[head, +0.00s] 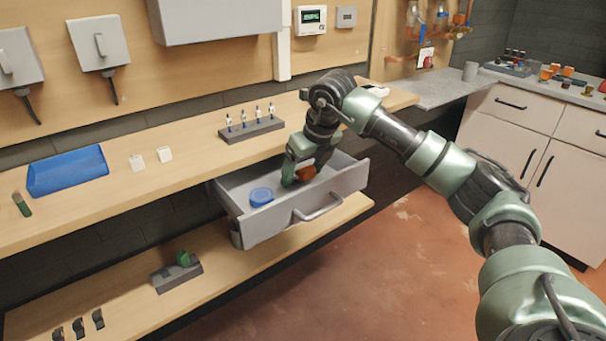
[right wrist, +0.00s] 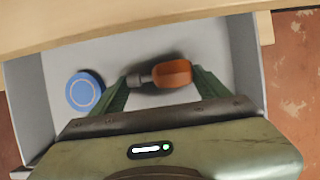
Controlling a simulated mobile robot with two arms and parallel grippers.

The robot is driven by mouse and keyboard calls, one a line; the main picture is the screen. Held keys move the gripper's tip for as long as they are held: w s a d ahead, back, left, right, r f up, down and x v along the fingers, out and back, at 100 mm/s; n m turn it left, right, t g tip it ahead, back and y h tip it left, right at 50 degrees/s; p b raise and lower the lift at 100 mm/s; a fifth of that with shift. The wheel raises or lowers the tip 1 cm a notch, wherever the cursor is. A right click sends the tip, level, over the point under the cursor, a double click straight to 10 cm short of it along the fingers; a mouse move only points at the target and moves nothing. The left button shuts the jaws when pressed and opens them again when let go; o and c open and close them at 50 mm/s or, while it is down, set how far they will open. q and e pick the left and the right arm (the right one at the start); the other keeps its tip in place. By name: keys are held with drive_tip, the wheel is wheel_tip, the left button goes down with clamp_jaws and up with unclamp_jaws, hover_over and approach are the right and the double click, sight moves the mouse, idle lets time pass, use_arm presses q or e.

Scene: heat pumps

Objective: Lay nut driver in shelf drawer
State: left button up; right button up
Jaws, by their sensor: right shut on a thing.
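The nut driver (right wrist: 172,74) has an orange handle and a short grey shaft. In the right wrist view it lies across between the two green fingers of my right gripper (right wrist: 160,82), which is shut on it. In the head view my right gripper (head: 298,176) reaches down into the open grey shelf drawer (head: 330,205), and the orange handle shows beside its fingers. The driver is inside the drawer's walls; whether it touches the floor I cannot tell. The drawer also shows in the right wrist view (right wrist: 247,60). My left gripper is not in view.
A round blue object (head: 261,196) lies in the drawer, left of the gripper. The wooden shelf (head: 200,170) above holds a blue tray (head: 67,171) and a dark rack (head: 251,130). A lower shelf (head: 235,265) runs below the drawer. The floor at right is clear.

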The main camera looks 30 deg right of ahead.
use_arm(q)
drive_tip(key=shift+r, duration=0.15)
use_arm(e)
drive_tip(key=shift+f, duration=0.25)
drive_tip(key=o, duration=1.4)
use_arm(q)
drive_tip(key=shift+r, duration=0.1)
use_arm(e)
drive_tip(key=shift+s+r, duration=0.1)
drive_tip(key=shift+r, duration=0.25)
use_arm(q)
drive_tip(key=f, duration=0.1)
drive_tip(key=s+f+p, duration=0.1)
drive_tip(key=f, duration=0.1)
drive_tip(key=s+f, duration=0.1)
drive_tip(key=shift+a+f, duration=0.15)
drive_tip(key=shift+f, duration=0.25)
use_arm(e)
drive_tip(key=v, duration=1.1)
drive_tip(key=shift+r, duration=0.15)
drive_tip(key=shift+s, duration=0.15)
